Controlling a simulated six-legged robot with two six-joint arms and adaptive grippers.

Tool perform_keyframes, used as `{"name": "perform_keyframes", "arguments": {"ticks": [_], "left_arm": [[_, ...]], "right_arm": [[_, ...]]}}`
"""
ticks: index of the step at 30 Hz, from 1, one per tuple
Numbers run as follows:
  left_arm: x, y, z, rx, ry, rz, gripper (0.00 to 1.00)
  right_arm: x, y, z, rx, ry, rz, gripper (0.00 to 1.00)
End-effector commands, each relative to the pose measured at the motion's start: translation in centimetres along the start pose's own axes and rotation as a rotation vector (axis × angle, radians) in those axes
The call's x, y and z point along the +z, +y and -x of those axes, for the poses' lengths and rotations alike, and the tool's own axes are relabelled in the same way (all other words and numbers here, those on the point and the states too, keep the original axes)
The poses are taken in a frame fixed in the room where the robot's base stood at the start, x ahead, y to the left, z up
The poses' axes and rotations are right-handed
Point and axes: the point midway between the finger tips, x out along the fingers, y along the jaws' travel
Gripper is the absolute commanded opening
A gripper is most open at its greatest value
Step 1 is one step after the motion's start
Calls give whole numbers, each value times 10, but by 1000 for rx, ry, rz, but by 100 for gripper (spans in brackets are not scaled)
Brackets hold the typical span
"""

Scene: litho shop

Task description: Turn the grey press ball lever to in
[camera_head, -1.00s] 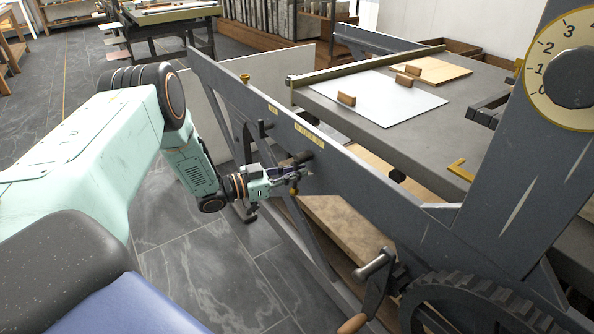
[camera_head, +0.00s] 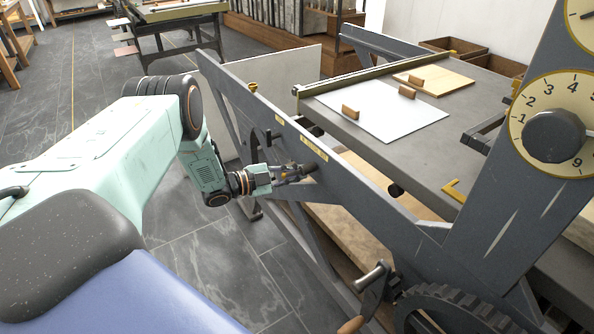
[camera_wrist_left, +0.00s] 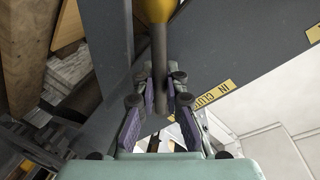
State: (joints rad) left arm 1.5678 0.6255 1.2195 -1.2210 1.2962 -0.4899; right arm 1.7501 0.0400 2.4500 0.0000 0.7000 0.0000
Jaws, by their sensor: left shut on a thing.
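The grey press's ball lever shows in the left wrist view as a dark grey rod (camera_wrist_left: 158,48) with a yellow ball (camera_wrist_left: 155,9) cut off by the top edge. My left gripper (camera_wrist_left: 160,92) is shut on the rod, its purple-padded fingers on both sides, below the ball in that picture. In the head view my left gripper (camera_head: 292,173) is at the outer face of the press's grey side beam (camera_head: 370,205), by a dark hub (camera_head: 311,166). The ball is hidden there. A yellow label (camera_wrist_left: 212,96) beginning "IN" is beside the rod. My right gripper is out of view.
A crank with a wooden handle (camera_head: 352,325) and a large gear (camera_head: 445,305) are at the lower right of the head view. The grey press bed (camera_head: 430,145) carries a white sheet (camera_head: 385,115). Bare floor (camera_head: 205,265) lies below my left arm.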

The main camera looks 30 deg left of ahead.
Motion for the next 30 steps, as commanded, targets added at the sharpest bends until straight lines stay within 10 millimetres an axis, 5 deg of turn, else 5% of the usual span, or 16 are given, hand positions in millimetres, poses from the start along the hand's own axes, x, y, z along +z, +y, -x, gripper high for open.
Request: {"name": "perform_keyframes", "arguments": {"ticks": [20, 21, 30], "left_arm": [[3, 0, 2, 3, -19, -55, 0], [3, 0, 2, 3, -19, -55, 14], [1, -1, 1, 1, -14, -55, 34]], "right_arm": [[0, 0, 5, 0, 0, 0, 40], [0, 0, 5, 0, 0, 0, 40], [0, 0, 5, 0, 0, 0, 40]]}}
